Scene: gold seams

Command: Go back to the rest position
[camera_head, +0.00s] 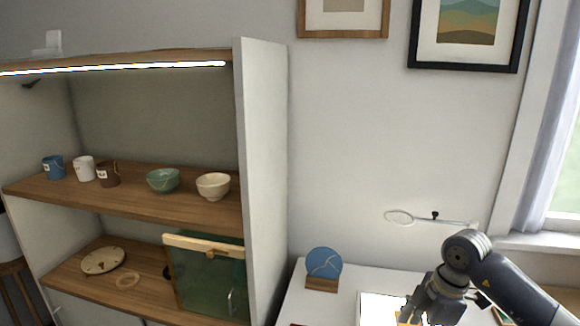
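My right arm comes in from the lower right, and its gripper (425,310) is low over the white table, partly cut off by the bottom edge. I cannot tell whether its fingers are open or shut. Behind the gripper is a bright white panel (375,305) on the table. My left gripper is not in view.
A blue disc with gold seams (323,264) stands in a wooden stand (321,285) on the table (295,300). A lamp arm (435,218) is behind.

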